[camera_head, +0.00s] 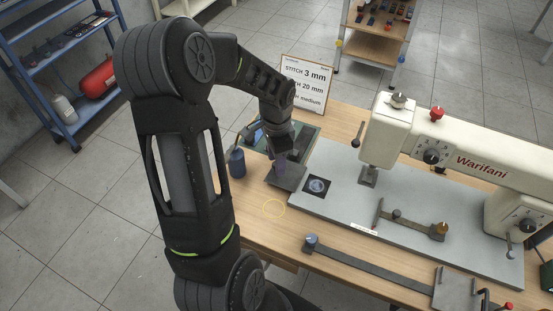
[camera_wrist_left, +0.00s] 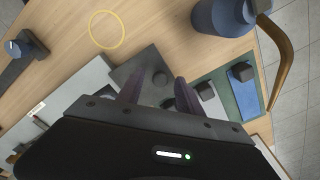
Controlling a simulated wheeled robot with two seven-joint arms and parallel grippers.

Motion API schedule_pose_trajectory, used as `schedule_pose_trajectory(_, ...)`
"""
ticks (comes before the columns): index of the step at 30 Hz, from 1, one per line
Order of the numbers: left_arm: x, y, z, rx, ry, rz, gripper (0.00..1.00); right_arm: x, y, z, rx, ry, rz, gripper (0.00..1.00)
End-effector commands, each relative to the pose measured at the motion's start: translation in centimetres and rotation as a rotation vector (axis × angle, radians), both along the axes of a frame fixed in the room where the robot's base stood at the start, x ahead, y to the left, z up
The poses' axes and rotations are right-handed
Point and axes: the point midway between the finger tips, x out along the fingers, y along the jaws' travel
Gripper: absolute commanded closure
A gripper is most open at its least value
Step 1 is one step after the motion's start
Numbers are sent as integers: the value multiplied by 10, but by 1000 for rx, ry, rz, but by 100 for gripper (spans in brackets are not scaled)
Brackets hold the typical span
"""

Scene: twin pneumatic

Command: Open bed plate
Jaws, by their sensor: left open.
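The grey bed plate (camera_head: 285,179) lies at the left end of the sewing machine's grey bed (camera_head: 345,208), to the left of a dark square recess (camera_head: 318,187) with a round part in it. My left gripper (camera_head: 281,160) is over the plate. My right gripper is not in view.
The white machine arm (camera_head: 450,150) stands to the right. A blue bottle (camera_head: 237,163), a green mat (camera_wrist_left: 243,95) with small blocks and a settings sign (camera_head: 306,84) are near the plate.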

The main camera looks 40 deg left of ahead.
Motion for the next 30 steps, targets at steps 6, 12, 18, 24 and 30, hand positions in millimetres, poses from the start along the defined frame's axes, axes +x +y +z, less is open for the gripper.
schedule_pose_trajectory(6,1,0,8,1,-2,0,57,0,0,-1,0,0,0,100)
schedule_pose_trajectory(12,1,0,37,2,-5,-1,57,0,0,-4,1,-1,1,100)
schedule_pose_trajectory(18,1,0,68,1,-4,0,57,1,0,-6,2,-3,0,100)
schedule_pose_trajectory(24,0,0,78,0,0,-1,57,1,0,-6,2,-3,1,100)
schedule_pose_trajectory(30,0,0,78,0,0,0,57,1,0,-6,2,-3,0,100)
